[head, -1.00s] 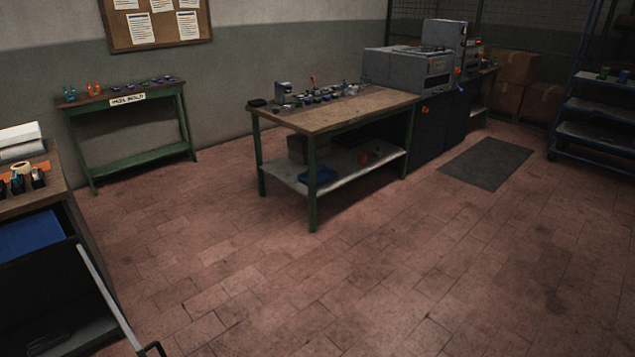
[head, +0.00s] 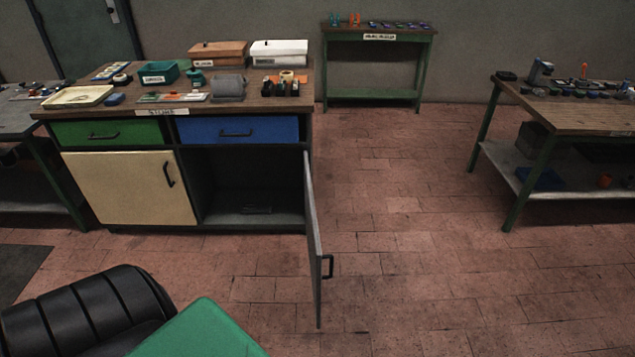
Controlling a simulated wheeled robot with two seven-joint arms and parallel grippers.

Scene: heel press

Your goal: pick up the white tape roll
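A small pale, off-white roll (head: 287,76) that looks like the white tape roll is at the right end of the wooden-topped cabinet (head: 228,110). It is among small dark holders (head: 270,88) and orange items; at this size I cannot tell whether it lies on them or behind them. A second small black-and-white round item (head: 122,79) lies toward the left of the same top; I cannot tell what it is. Neither of my grippers is in view.
The cabinet's lower right door (head: 313,235) stands open, jutting toward me. A black ribbed seat-like shape (head: 90,312) and a green surface (head: 200,335) fill the lower left. A workbench (head: 575,115) stands at right. The floor between is clear.

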